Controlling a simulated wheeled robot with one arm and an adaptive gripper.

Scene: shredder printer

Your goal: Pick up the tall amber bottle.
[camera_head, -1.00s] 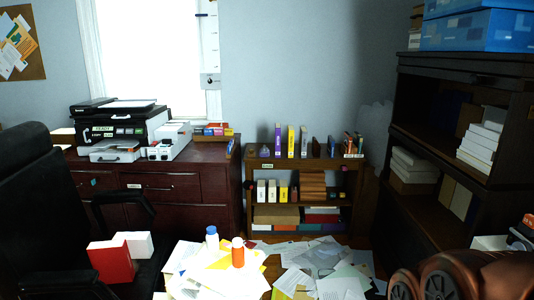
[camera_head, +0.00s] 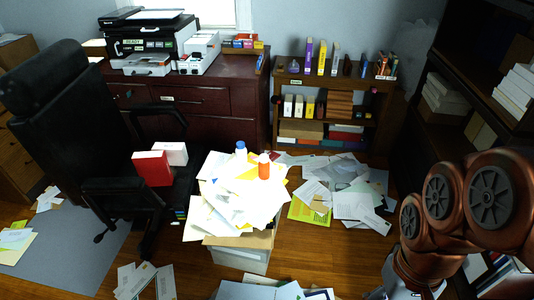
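An orange-amber bottle (camera_head: 264,171) with a reddish-orange top stands upright on a heap of papers (camera_head: 222,205). The heap lies on top of a pale box or bin (camera_head: 240,257) on the floor. A white bottle with a blue cap (camera_head: 241,149) stands just behind and to the left of it, a small gap apart. Brown-red links of my arm show at the right edge, well away from the bottles. My gripper is not seen in this view.
A black office chair (camera_head: 62,110) with a red box (camera_head: 152,168) and a white box (camera_head: 172,153) on its seat stands left of the heap. Loose papers (camera_head: 350,205) litter the floor to the right. A low bookshelf (camera_head: 290,78) stands behind. Bare wooden floor (camera_head: 330,260) shows at front right.

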